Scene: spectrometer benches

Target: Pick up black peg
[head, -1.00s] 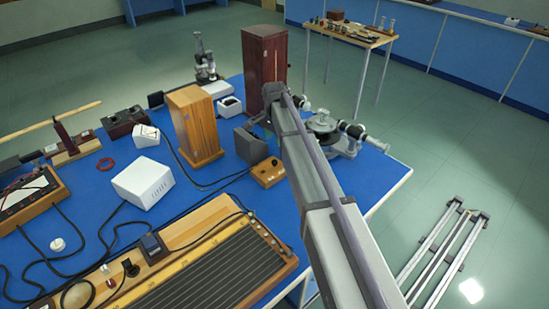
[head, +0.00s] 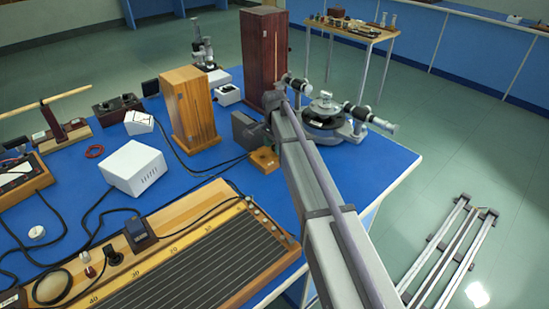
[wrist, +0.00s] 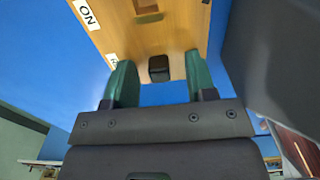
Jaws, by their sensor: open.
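In the wrist view, my gripper (wrist: 160,62) is open, with one green finger at each side of a small black peg (wrist: 158,69). The peg stands out from the face of a light wooden box (wrist: 178,35). It shows between the fingers, with gaps on both sides; I cannot tell the exact depth between them. A white label reading "ON" is on the box face. In the head view, the small wooden box (head: 264,160) sits on the blue bench, partly beside my arm. My gripper and the peg are not clear there.
A dark grey box (head: 245,130) stands close to the small wooden box. A tall wooden case (head: 190,110) and a dark red cabinet (head: 263,50) stand behind. A spectrometer (head: 325,115) is to the right. A ruled board (head: 215,255) lies in front on the blue bench (head: 75,195).

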